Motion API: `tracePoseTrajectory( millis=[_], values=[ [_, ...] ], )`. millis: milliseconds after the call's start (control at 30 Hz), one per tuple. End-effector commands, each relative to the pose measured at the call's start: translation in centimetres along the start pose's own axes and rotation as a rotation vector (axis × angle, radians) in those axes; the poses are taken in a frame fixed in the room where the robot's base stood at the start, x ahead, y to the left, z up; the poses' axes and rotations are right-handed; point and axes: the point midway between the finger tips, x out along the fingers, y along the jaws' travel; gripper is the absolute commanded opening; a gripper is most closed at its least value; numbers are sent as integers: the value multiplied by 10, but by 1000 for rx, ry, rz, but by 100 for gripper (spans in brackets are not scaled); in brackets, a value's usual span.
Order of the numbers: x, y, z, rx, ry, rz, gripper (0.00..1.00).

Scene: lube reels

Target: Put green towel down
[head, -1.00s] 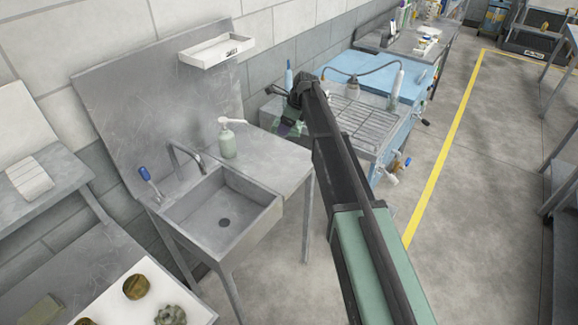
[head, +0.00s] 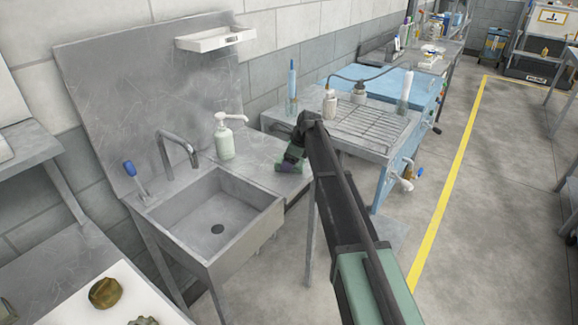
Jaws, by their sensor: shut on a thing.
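My arm reaches from the lower right to the right end of the sink counter (head: 262,178). My gripper (head: 293,153) points down there and is shut on the green towel (head: 288,165), a small dark green bundle with a purplish patch. The towel is low over the counter's right end, to the right of the soap bottle. I cannot tell whether it touches the counter. The fingertips are small and partly hidden by the wrist and the towel.
A pale green soap pump bottle (head: 224,138) stands behind the sink basin (head: 215,225), beside the tap (head: 180,145). A blue bench with a grated top (head: 365,130) stands beyond the counter.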

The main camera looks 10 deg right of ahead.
Motion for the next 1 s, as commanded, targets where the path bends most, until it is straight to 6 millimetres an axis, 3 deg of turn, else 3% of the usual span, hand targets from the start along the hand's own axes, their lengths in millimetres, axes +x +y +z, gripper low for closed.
tracePoseTrajectory(
  millis=[167, 200, 333, 767, 867, 1000],
  values=[
    [4, 0, -2, 0, 0, 0, 51],
    [2, 0, -1, 0, 0, 0, 74],
    [2, 0, -1, 0, 0, 0, 94],
    [0, 0, 0, 0, 0, 1, 95],
    [-10, 0, 2, 0, 0, 0, 95],
    [-41, 1, 5, 0, 0, 0, 95]
  ],
)
